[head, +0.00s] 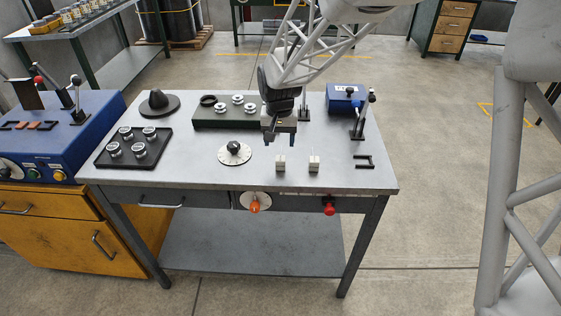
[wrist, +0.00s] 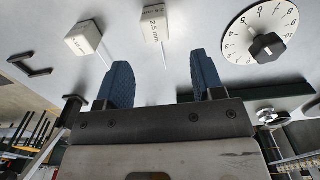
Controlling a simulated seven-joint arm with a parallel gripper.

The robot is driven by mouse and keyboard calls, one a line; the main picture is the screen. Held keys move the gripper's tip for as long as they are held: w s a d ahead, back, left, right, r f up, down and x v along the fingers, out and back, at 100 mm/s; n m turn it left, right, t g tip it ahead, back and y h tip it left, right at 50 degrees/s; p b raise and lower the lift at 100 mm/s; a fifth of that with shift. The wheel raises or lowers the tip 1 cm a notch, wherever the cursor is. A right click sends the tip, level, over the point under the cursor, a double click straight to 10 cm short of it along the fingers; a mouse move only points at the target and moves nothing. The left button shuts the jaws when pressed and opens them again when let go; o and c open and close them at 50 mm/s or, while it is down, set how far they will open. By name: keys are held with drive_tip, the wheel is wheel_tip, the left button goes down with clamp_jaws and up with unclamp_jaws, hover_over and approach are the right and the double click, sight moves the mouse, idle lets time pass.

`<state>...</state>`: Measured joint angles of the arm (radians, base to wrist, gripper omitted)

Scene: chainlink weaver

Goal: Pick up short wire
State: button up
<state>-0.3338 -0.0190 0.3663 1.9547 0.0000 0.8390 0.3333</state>
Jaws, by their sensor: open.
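Two small white blocks stand near the table's front edge, the left one (head: 281,163) and the right one (head: 314,163). In the wrist view they show as a block marked "2.5 mm" (wrist: 153,25) and another (wrist: 83,38) whose label I cannot read. A thin pale wire (wrist: 166,58) runs from the marked block toward my fingers, and another (wrist: 104,58) runs from the other block. I cannot tell which wire is the short one. My gripper (head: 281,138) is open and empty, pointing down just behind the left block. In the wrist view its fingers (wrist: 160,65) are wide apart.
A white numbered dial (head: 235,153) lies left of the blocks, and a dark bracket (head: 364,161) lies right. A black lever (head: 363,115) stands behind the bracket. A dark block with round parts (head: 215,117) sits behind. A black tray (head: 133,163) is at left.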

sight(281, 157)
drive_tip(key=shift+f, duration=1.15)
drive_tip(key=shift+d+f, duration=0.2)
drive_tip(key=shift+f, duration=2.35)
drive_tip(key=c, duration=1)
drive_tip(key=shift+r, duration=0.15)
drive_tip(key=shift+r, duration=0.6)
wheel_tip(281, 157, up, 2)
drive_tip(key=s+d, duration=0.2)
drive_tip(key=s, duration=0.5)
drive_tip(key=s+d+r, duration=0.1)
drive_tip(key=s+d, duration=0.2)
drive_tip(key=s, duration=0.5)
drive_tip(key=shift+r, duration=0.25)
